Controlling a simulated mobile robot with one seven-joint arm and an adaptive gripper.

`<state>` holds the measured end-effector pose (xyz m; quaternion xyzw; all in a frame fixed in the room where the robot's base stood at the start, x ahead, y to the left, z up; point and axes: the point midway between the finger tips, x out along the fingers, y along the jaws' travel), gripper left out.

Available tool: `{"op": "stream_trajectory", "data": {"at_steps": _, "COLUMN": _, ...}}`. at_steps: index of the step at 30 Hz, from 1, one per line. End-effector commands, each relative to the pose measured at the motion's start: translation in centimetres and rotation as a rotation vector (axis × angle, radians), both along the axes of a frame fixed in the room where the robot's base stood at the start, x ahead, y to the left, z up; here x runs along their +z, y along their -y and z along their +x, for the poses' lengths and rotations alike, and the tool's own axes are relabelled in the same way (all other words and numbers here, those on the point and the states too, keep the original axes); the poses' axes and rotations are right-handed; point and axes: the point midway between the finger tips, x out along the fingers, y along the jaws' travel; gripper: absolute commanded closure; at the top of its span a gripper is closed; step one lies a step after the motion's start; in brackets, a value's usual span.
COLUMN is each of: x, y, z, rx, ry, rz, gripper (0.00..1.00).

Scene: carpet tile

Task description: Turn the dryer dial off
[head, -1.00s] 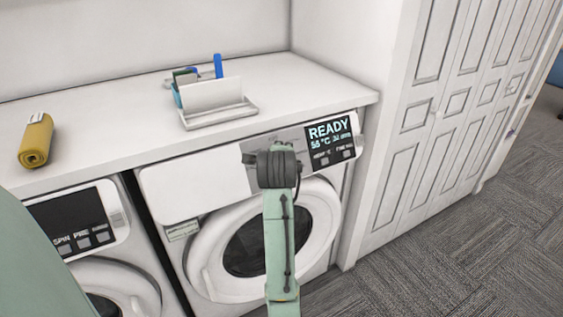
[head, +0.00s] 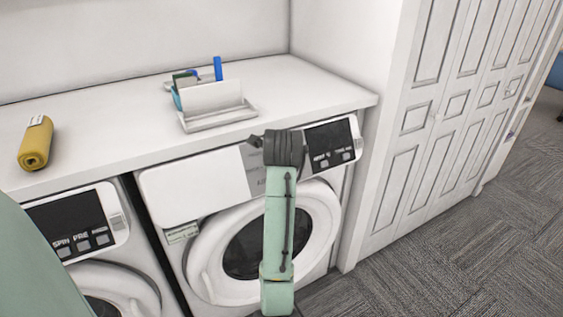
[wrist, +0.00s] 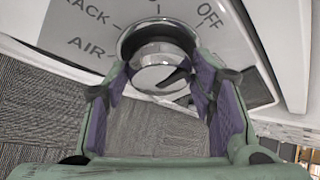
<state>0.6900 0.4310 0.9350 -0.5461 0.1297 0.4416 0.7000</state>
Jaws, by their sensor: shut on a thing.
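The dryer (head: 190,190) is the right-hand white machine under the counter, with a round door below its panel. Its display (head: 328,136) is dark. In the wrist view the silver dial (wrist: 160,62) sits on a grey panel with labels reading OFF, AIR and one ending in RACK. A dark mark shows on the dial's lower right face. My gripper (wrist: 163,72) is shut on the dial, with one purple-padded finger on each side. In the head view my own wrist hides the dial and fingers.
A counter (head: 320,85) runs above the machines and holds a white tray with small items (head: 215,105) and a rolled yellow towel (head: 36,142). A second machine (head: 80,225) stands at left. White panelled doors (head: 420,140) are at right, with carpet in front.

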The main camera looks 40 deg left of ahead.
Motion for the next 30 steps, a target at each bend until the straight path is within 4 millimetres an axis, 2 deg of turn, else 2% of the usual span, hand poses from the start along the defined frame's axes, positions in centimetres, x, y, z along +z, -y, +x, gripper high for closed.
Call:
{"op": "stream_trajectory", "data": {"at_steps": 5, "x": -0.1, "y": -0.1, "z": 0.0, "rx": 0.002, "ry": 0.0, "rz": -0.001, "gripper": 0.77}}
{"op": "stream_trajectory", "data": {"at_steps": 6, "x": 0.0, "y": 0.0, "z": -0.1, "rx": 0.002, "ry": 0.0, "rz": -0.001, "gripper": 0.47}}
{"op": "stream_trajectory", "data": {"at_steps": 14, "x": 0.0, "y": 0.0, "z": 0.0, "rx": 0.001, "ry": 0.001, "rz": -0.001, "gripper": 0.3}}
{"op": "stream_trajectory", "data": {"at_steps": 24, "x": 0.1, "y": 0.1, "z": -0.1, "rx": 0.001, "ry": 0.001, "rz": 0.0, "gripper": 0.29}}
{"op": "stream_trajectory", "data": {"at_steps": 30, "x": 1.8, "y": 1.2, "z": -1.5, "rx": 0.001, "ry": 0.005, "rz": 0.003, "gripper": 0.29}}
